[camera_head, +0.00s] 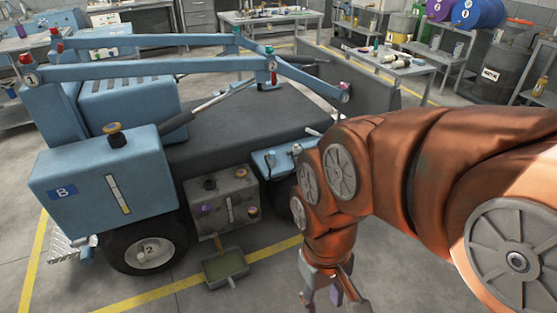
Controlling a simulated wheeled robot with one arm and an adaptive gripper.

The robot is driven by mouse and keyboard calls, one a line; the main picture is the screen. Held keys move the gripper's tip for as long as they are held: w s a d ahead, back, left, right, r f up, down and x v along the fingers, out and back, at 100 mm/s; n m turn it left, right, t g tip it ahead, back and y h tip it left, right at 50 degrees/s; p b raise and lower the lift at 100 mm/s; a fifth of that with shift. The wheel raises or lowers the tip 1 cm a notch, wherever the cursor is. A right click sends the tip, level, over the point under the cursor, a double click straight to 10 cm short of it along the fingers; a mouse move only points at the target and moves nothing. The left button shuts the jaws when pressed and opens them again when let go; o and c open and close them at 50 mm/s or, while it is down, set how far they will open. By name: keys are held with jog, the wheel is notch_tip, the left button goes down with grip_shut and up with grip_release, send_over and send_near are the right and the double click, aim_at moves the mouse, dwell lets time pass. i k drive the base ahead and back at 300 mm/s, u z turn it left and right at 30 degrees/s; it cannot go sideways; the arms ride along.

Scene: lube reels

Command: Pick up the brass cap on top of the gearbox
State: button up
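A small grey metal box (232,221), which looks like the gearbox, hangs at the side of the blue machine, with a sight gauge and a purple label on its front. On its top are a dark round cap (209,183) and a small brass-coloured cap (240,172). Another brass-coloured piece (252,211) sits on its front. My gripper (329,301) points down at the bottom of the view, right of the box and apart from it. Its fingers look spread, with nothing seen between them; the tips are partly cut off.
A blue tank (100,185) marked B has a black-and-brass cap (115,134) on top. A drip tray (225,268) with greenish liquid stands on the floor below the grey box. Blue lift arms (160,70) cross above the machine.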

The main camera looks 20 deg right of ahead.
aim_at(241, 173)
jog(key=z, duration=0.25)
jog(key=i, duration=0.8)
jog(key=u, duration=0.6)
jog(key=i, duration=0.7)
jog(key=u, duration=0.7)
